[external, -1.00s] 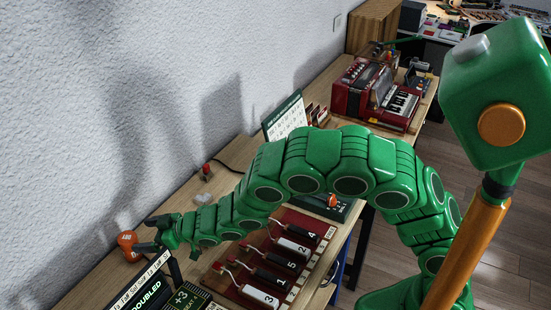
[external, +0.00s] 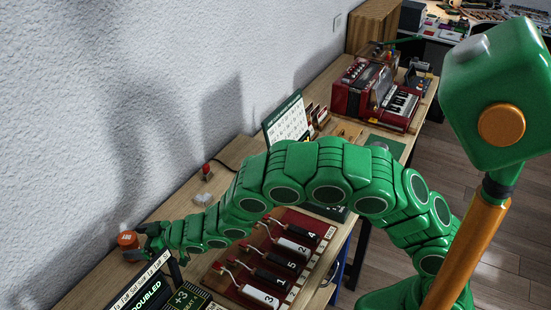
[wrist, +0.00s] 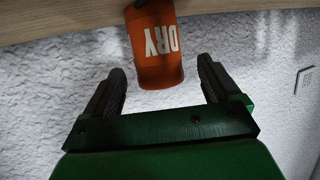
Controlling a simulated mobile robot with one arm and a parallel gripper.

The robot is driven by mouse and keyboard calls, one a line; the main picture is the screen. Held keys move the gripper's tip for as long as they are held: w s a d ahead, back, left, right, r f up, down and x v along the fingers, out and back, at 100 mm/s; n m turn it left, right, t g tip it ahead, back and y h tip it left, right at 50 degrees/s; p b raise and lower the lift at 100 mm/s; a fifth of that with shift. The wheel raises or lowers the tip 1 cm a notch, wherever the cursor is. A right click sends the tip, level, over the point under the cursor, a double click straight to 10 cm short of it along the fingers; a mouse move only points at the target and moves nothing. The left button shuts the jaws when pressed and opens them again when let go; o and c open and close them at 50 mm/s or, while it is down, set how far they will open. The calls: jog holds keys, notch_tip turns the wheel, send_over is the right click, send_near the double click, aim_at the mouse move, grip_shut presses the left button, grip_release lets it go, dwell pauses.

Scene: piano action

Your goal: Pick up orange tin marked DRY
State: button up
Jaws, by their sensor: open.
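The orange tin (external: 128,241) stands on the wooden bench near the wall, at the lower left of the external view. In the wrist view the tin (wrist: 155,50) appears upside down with white DRY lettering, its far end cut off by the top edge. My gripper (external: 145,241) is open, just right of the tin in the external view. In the wrist view its two dark fingers (wrist: 161,70) are spread on either side of the tin's near end, with visible gaps on both sides. The fingertips are partly unclear in the external view.
A red board with numbered black and white pieces (external: 270,262) lies beneath and beside my arm. A dark sign reading DOUBLED (external: 147,292) stands close below my gripper. The white wall (external: 70,130) runs behind the tin. A calendar (external: 287,120) and a red keyboard instrument (external: 380,92) stand farther back.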

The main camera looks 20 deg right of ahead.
aim_at(128, 241)
jog(key=shift+x, duration=1.85)
jog(key=shift+w+r, duration=0.1)
jog(key=shift+c, duration=0.5)
jog(key=c, duration=1.1)
jog(key=shift+o, duration=0.2)
jog(key=shift+r, duration=0.1)
